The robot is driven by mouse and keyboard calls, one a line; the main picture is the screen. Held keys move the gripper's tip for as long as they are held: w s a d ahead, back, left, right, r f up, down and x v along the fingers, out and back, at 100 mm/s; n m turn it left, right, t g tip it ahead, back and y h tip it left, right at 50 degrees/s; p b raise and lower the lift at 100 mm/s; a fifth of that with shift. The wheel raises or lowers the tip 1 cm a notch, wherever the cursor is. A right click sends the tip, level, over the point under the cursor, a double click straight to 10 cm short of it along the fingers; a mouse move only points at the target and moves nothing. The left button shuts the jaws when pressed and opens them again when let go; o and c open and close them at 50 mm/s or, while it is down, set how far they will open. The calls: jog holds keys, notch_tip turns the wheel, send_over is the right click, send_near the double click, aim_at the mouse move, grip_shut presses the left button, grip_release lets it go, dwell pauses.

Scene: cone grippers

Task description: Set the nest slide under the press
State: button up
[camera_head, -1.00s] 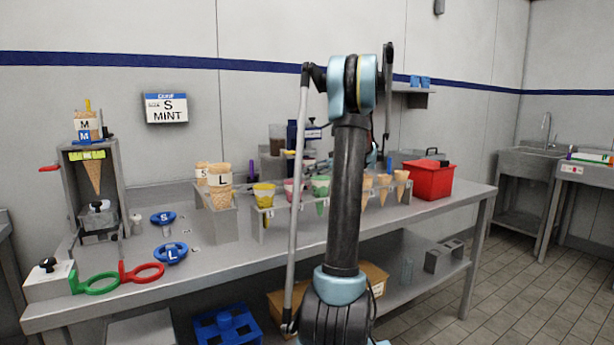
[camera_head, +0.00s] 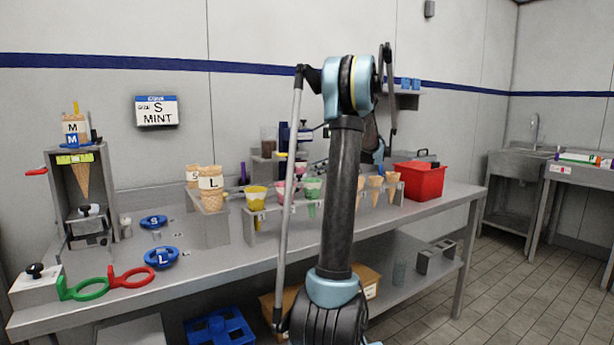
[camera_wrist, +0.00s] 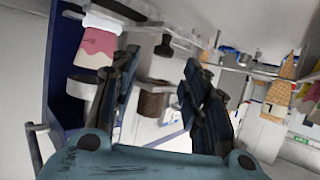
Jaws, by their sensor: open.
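My gripper's two dark fingers (camera_wrist: 162,95) are spread open in the wrist view, with nothing seen held between them. Beyond them is a brown cup-like part (camera_wrist: 152,101), beside a blue upright (camera_wrist: 66,95). A dark blue upright machine, possibly the press (camera_head: 284,138), stands at the back of the bench in the head view, partly behind my arm. My gripper is hidden behind my arm there. I cannot clearly make out the nest slide. A grey block with a black knob (camera_head: 35,283), beside green and red rings, lies at the bench's front left.
A grey cone stand (camera_head: 55,190) with a red lever is at the left. Cone racks (camera_head: 210,228) line the bench (camera_head: 215,275), with a red bin (camera_head: 420,182) at its right. Blue S and L rings (camera_head: 162,257) lie left of centre. The front bench strip is mostly clear.

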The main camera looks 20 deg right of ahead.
jog(key=v, duration=0.5)
jog(key=shift+d, duration=0.15)
jog(key=shift+r, duration=0.1)
